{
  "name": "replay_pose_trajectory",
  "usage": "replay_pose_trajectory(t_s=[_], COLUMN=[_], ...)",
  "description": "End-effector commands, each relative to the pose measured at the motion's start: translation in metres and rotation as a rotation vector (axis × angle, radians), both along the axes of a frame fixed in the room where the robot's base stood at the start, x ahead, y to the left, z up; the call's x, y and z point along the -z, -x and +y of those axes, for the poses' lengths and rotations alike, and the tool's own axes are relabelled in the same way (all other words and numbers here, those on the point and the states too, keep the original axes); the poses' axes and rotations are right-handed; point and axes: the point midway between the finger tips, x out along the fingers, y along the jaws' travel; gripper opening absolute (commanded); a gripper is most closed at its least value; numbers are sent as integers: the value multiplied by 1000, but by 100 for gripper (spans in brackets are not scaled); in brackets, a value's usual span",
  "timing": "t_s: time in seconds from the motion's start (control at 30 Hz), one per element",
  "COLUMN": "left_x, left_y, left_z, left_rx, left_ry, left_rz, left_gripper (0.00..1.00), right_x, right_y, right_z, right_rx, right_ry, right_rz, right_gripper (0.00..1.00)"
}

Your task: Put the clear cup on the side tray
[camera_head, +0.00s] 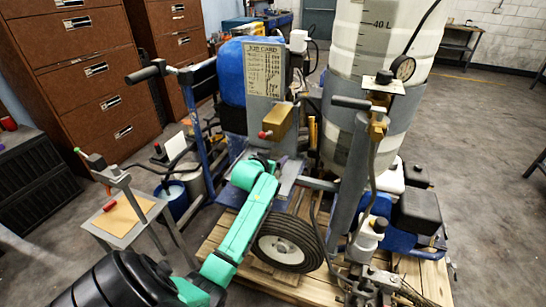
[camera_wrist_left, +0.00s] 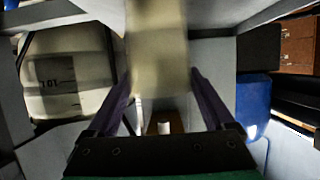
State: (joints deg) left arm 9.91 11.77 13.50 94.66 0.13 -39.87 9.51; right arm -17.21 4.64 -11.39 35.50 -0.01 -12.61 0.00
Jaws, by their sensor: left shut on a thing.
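My left gripper (camera_head: 264,160) is at the upper end of the green arm in the head view, just below a brass block (camera_head: 279,120) on the machine. In the left wrist view, the fingers of my left gripper (camera_wrist_left: 160,85) close on both sides of a blurred, pale yellowish, see-through piece. This looks like the clear cup (camera_wrist_left: 160,80). In the head view the cup cannot be made out behind the gripper. The side tray (camera_head: 125,214) is a small grey stand with a tan top at the left. My right gripper is not in view.
The line striper stands on a wooden pallet (camera_head: 312,287) with a wheel (camera_head: 286,243) beside my left arm. A tall white tank (camera_head: 380,50) is on the right. A blue bucket (camera_head: 173,198) stands behind the side tray. Brown cabinets (camera_head: 85,75) line the back left.

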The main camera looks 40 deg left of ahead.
Motion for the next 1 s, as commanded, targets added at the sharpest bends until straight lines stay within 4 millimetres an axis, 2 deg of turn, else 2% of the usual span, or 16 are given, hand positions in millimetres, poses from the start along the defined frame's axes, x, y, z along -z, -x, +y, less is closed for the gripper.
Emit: replay_pose_trajectory(t_s=[0.07, 0.1, 0.47, 0.67, 1.0], left_x=[4, 3, -3, -13, -40], left_y=[0, 0, 3, 29, 93], left_z=[0, 0, -1, -10, -32], left_rx=[0, 0, 0, 0, 0], left_ry=[0, 0, 0, -1, 1], left_rz=[1, 1, 0, 0, 2], left_gripper=[24, 100, 100, 100, 100], right_x=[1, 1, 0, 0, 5], right_y=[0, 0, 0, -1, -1], right_z=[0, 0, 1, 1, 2], right_rx=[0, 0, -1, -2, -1], right_ry=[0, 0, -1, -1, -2], right_rz=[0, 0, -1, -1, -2], right_gripper=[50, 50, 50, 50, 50])
